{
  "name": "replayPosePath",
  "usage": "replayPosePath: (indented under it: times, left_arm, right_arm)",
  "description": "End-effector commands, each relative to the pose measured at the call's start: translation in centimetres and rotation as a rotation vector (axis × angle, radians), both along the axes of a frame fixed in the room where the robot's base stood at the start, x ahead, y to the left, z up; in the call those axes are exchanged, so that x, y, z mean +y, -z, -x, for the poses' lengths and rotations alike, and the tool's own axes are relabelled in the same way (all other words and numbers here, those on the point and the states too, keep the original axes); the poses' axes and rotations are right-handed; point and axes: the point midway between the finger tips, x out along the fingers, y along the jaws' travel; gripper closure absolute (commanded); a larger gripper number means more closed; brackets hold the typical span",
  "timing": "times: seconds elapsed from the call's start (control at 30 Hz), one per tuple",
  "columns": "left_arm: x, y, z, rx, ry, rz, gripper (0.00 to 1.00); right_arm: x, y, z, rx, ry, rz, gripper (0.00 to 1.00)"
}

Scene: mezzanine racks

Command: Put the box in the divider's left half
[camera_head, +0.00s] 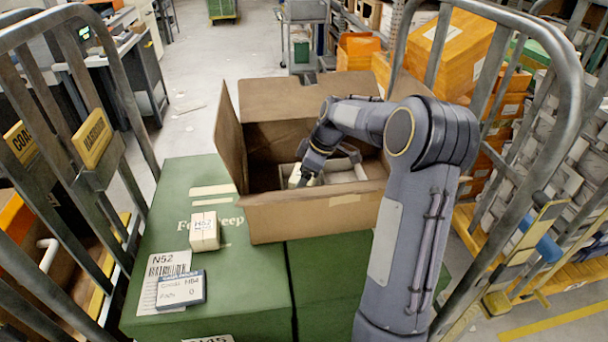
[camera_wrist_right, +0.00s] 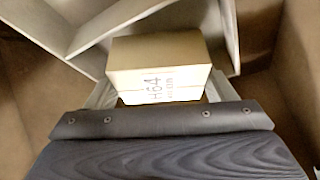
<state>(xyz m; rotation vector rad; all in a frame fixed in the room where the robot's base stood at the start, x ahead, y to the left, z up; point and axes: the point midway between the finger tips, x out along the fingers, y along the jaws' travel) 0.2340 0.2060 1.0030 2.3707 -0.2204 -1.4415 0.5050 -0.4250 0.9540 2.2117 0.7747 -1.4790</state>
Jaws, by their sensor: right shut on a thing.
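A small cream box marked H64 (camera_wrist_right: 158,66) is held in my right gripper (camera_wrist_right: 163,98), a finger at either side of it. In the head view, my right gripper (camera_head: 308,180) reaches down inside an open cardboard carton (camera_head: 310,218), and part of the cream box (camera_head: 294,175) shows beside it. A pale grey divider (camera_head: 345,170) sits inside the carton, partly hidden by my arm. Its panels (camera_wrist_right: 88,38) also show in the wrist view, beyond the box. I cannot tell which half the box is over or whether it touches the floor. My left gripper is not in view.
The carton stands on green boxes (camera_head: 170,235) between metal cage rails (camera_head: 505,165). A second small cream box marked H52 (camera_head: 204,231) stands on the green top, left of the carton. Carton flaps stand up.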

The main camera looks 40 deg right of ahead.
Motion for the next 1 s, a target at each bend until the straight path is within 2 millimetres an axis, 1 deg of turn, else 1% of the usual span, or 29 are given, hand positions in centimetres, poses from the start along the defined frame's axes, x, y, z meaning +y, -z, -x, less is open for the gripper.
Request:
replayPosePath:
  times: [0.33,0.47,0.5,0.63,0.87,1.0]
  left_arm:
    - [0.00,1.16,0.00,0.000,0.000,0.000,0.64]
    - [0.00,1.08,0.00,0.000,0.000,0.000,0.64]
    - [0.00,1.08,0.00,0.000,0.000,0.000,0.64]
    - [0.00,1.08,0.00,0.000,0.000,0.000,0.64]
    - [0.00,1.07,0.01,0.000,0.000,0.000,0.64]
    - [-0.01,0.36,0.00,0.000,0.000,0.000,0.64]
  right_arm:
    - [0.00,1.20,-0.01,0.000,0.000,0.000,0.47]
    - [0.01,1.12,-0.01,-0.001,0.000,-0.001,0.47]
    - [0.00,1.13,0.00,0.000,0.000,0.000,0.18]
    - [0.00,1.13,0.00,0.000,0.000,0.000,0.01]
    - [0.00,1.11,0.00,0.000,0.000,0.000,0.01]
    - [0.01,0.35,-0.01,0.000,0.000,0.000,0.01]
